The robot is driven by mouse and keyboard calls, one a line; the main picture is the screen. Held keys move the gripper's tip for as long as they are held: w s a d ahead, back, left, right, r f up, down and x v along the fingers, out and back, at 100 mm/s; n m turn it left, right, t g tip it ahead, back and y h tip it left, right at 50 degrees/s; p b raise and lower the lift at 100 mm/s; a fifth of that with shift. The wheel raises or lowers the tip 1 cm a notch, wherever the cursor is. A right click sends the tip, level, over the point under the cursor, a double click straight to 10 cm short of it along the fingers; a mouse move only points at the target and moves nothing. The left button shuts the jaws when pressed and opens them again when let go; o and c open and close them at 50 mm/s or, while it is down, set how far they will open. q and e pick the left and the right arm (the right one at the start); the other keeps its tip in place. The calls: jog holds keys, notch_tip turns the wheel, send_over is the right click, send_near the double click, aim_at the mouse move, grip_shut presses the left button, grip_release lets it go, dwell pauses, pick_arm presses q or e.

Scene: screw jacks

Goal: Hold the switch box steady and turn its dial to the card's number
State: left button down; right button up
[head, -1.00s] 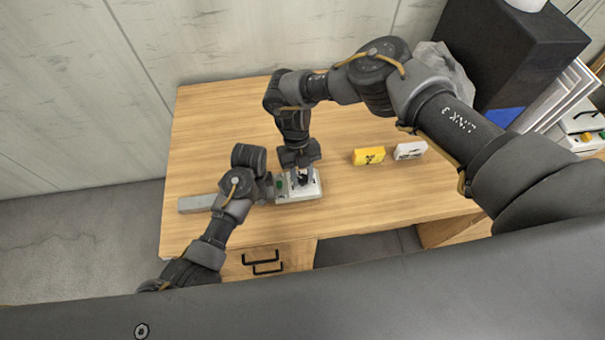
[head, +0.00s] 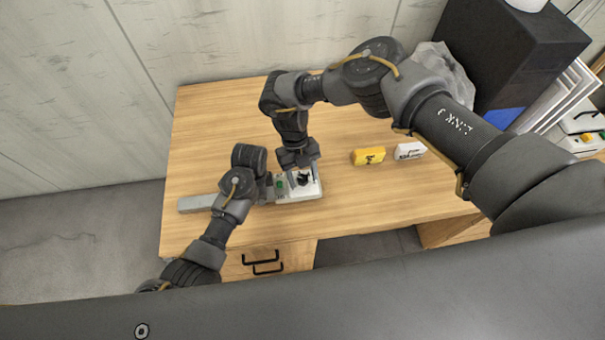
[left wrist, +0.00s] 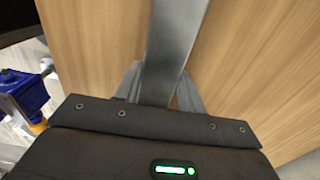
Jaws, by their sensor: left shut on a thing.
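The switch box (head: 312,191) is a pale box on the table, with a green part at its left end and a dark dial area under my right gripper. My right gripper (head: 302,174) points down over the box; its fingertips are too small and dark to show their opening. My left gripper (head: 266,188) is low at the box's left side. In the left wrist view its fingers (left wrist: 157,88) are shut on a grey metal bar (left wrist: 173,45). A grey bar (head: 197,203) also shows left of my left arm. I cannot tell which block is the card, nor read a number.
A yellow block (head: 367,156) with a black mark and a white block (head: 409,151) with dark print stand right of the box. The wooden table (head: 215,125) is clear at the back left. A dark cabinet (head: 505,60) stands at the back right.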

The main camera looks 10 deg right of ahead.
jog(key=v, duration=1.2)
pick_arm(q)
jog(key=c, duration=0.8)
grip_release()
jog(key=shift+o, duration=0.2)
jog(key=shift+r, duration=0.1)
